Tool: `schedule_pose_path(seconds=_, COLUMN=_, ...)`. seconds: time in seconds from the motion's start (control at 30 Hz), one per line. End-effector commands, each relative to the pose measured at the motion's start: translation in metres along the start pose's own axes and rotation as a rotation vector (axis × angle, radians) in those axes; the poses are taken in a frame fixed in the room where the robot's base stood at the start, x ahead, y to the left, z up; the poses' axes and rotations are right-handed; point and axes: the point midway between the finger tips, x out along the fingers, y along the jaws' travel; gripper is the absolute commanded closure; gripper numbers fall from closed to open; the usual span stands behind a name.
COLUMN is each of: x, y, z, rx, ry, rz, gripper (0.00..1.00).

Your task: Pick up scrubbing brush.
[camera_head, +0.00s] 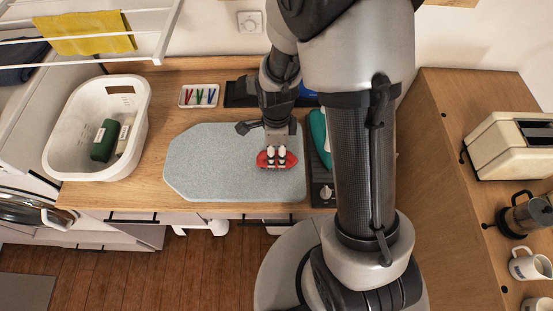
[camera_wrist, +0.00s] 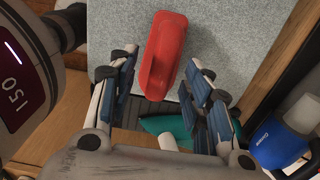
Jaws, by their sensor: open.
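The red scrubbing brush (camera_head: 264,162) lies on the grey speckled mat (camera_head: 205,165), near its right side. In the wrist view the brush (camera_wrist: 164,50) shows as a rounded red body beyond the fingers. My gripper (camera_head: 277,153) is over the brush in the head view and hides part of it. In the wrist view my gripper (camera_wrist: 163,75) is open, with a finger on each side of the near end of the brush. I cannot tell whether the fingers touch it.
A teal object (camera_head: 318,130) stands close to the right of the mat. A white basket (camera_head: 60,150) holding a dark green item (camera_head: 104,140) is at left. A small tray (camera_head: 186,97) with colored items lies behind. A toaster (camera_head: 505,150) is far right.

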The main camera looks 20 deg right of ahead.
Motion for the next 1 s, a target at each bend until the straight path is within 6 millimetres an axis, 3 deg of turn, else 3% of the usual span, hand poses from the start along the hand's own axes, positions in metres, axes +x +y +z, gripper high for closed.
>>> schedule_pose_path(seconds=0.17, x=0.024, y=-0.001, z=0.0, rx=0.0, ry=0.001, rz=0.002, gripper=0.55)
schedule_pose_path(seconds=0.47, x=0.026, y=-0.001, z=0.0, rx=0.0, ry=0.0, rz=-0.001, gripper=0.56)
schedule_pose_path(seconds=1.0, x=0.027, y=-0.001, z=0.0, rx=0.0, ry=0.0, rz=0.0, gripper=0.92)
